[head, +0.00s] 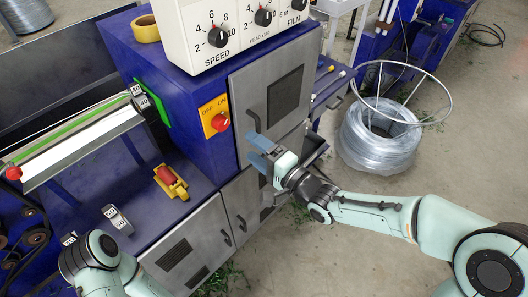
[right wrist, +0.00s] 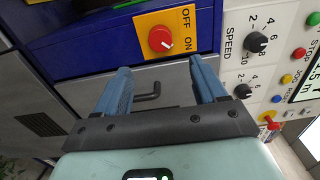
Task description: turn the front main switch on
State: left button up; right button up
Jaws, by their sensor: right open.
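The main switch is a round red knob (head: 221,122) on a yellow-orange plate (head: 207,108) marked OFF and ON, on the blue cabinet's front. In the right wrist view, the red knob (right wrist: 161,39) lies beyond the fingertips, roughly centred between them. Which mark it is set to is hard to tell. My right gripper (head: 253,149) is open and empty, its blue fingers in front of the grey door, to the right of and below the knob in the head view. It also shows in the right wrist view (right wrist: 159,66), apart from the knob. My left gripper is not visible.
A grey door (head: 285,70) with a protruding handle (right wrist: 148,93) is close to the right fingers. A control box (head: 240,35) with dials stands on the cabinet. A red-and-yellow object (head: 170,182) lies on the blue bench. A wire coil (head: 375,145) stands on the floor.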

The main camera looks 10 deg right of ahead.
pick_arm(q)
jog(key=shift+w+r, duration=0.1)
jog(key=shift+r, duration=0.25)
pick_arm(e)
jog(key=v, duration=0.3)
jog(key=shift+w+f, duration=0.1)
jog(key=s+d+f+n+g+h+p, duration=0.1)
jog(key=s+d+f+g+h+p, duration=0.15)
jog(key=f, duration=1.15)
jog(key=s+d+f+g+h+p, duration=0.1)
jog(key=s+d+f+g+h, duration=0.2)
jog(key=f, duration=1.1)
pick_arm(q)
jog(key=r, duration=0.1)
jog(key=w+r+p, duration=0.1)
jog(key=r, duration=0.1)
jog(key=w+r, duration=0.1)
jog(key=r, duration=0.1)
pick_arm(e)
jog(key=s+f+n+g, duration=0.3)
jog(key=s+f+g, duration=0.2)
jog(key=s, duration=0.5)
jog(key=s+a+f+n+g+h, duration=0.1)
jog(key=s+f+n+g, duration=0.2)
jog(key=s+f, duration=0.6)
jog(key=s+g, duration=0.2)
jog(key=shift+s, duration=0.3)
jog(key=shift+a+f+h, duration=0.1)
jog(key=shift+h, duration=0.15)
